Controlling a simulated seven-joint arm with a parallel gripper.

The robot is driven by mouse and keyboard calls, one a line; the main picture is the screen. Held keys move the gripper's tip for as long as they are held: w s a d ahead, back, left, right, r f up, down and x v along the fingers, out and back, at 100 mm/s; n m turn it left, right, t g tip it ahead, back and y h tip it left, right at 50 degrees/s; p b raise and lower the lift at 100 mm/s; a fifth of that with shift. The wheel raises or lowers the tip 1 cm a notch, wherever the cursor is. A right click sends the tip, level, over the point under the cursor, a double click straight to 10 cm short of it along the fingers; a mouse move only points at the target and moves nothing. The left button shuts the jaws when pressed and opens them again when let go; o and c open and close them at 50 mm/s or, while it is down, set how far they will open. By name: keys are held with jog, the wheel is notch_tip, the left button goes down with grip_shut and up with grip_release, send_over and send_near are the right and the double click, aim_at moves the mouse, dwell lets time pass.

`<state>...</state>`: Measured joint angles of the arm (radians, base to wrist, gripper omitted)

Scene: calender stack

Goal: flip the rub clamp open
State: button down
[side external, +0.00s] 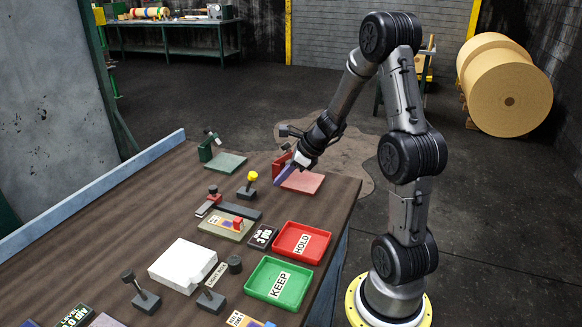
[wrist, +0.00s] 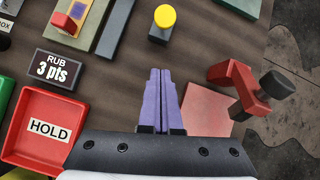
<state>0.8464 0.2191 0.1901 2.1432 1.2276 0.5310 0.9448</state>
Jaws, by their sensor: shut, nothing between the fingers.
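A red clamp (wrist: 236,84) with a dark round knob stands at the edge of a pink pad (wrist: 203,112) in the wrist view. In the side view, the red clamp (side external: 281,163) is partly behind my gripper, above the pink pad (side external: 308,183). I see no label naming it the rub clamp, and I cannot tell its exact position. My gripper (wrist: 160,72) has purple fingers pressed together with nothing between them. The fingers are left of the red clamp in the wrist view, apart from it. The gripper also shows in the side view (side external: 279,178).
A yellow-topped knob (wrist: 164,17) stands ahead of the fingers. A "RUB 3 pts" sign (wrist: 60,68) and a red HOLD tray (wrist: 22,152) lie to the left. A green clamp (side external: 207,147) with a green pad stands farther back.

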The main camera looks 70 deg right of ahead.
jog(key=w, duration=0.2)
jog(key=w+a, duration=0.1)
jog(key=w, duration=0.1)
jog(key=shift+r, duration=0.4)
jog(key=shift+w+r, duration=0.35)
jog(key=shift+w, duration=0.05)
jog(key=shift+w+a+r, duration=0.1)
jog(key=shift+w+r, duration=0.25)
jog(key=shift+w, duration=0.25)
jog(key=shift+w+r, duration=0.3)
jog(key=shift+w, duration=0.25)
jog(key=shift+w+r, duration=0.25)
jog(key=shift+w, duration=2.05)
